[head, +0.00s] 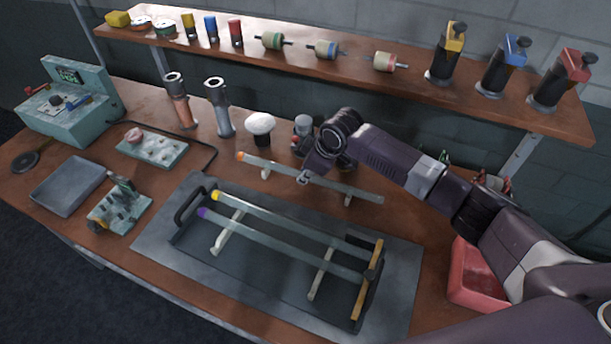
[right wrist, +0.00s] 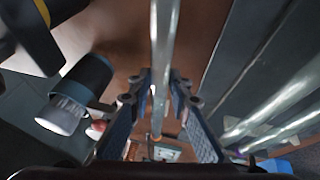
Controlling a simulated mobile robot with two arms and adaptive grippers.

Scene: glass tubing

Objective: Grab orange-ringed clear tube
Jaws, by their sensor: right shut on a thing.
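The clear tube with an orange ring (head: 352,190) lies near the back middle of the table, along two small pale supports (head: 265,173). My right gripper (head: 306,178) reaches down from the right and is shut on this tube near its middle. In the right wrist view the tube (right wrist: 163,45) runs between the two fingers (right wrist: 163,95), with its orange end beyond them. I cannot tell whether the tube is lifted off the supports. My left gripper is not in view.
A dark tray (head: 190,236) in front holds a yellow-ringed tube (head: 290,224) and a purple-ringed tube (head: 280,243). A white-topped object (head: 260,126) stands behind the tube. A red bin (head: 470,278) is at right. A loaded shelf (head: 330,59) runs along the back.

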